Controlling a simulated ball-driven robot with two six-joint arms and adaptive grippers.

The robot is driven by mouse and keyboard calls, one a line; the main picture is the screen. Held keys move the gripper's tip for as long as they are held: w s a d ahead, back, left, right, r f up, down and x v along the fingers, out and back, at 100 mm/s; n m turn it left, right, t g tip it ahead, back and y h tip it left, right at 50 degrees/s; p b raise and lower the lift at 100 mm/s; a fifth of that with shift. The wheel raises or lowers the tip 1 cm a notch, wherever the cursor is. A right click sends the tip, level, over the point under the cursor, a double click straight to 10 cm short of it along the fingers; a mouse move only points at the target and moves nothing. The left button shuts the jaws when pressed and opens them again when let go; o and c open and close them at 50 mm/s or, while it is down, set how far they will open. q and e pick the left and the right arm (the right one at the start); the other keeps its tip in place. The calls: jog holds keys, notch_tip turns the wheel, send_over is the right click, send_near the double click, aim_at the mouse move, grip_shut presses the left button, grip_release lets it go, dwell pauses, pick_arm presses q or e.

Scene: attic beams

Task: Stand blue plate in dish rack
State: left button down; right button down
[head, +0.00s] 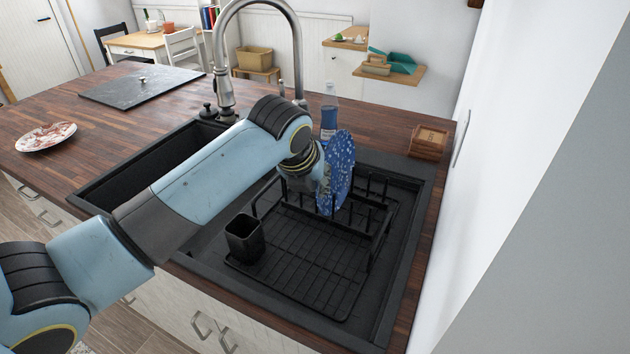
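The blue plate (341,165), dark blue with pale speckles, stands nearly upright and edge-on at the rear part of the black dish rack (307,262). Its lower edge is among the rack's prongs; I cannot tell whether it rests on the rack floor. My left gripper (308,183) is at the plate's left side and seems to touch it. My own wrist and the plate hide its fingertips, so its grip is unclear. My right gripper is not in view.
A black cup-like holder (244,238) stands at the rack's left front. The tap (224,75) arches over the sink (150,165). A patterned plate (46,137) and a dark board (141,85) lie on the counter. Wooden coasters (429,141) sit at right.

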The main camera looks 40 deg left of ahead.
pick_arm(q)
jog(key=c, duration=1.4)
grip_release()
jog(key=shift+f, duration=0.1)
jog(key=shift+s, duration=0.1)
jog(key=v, duration=1.2)
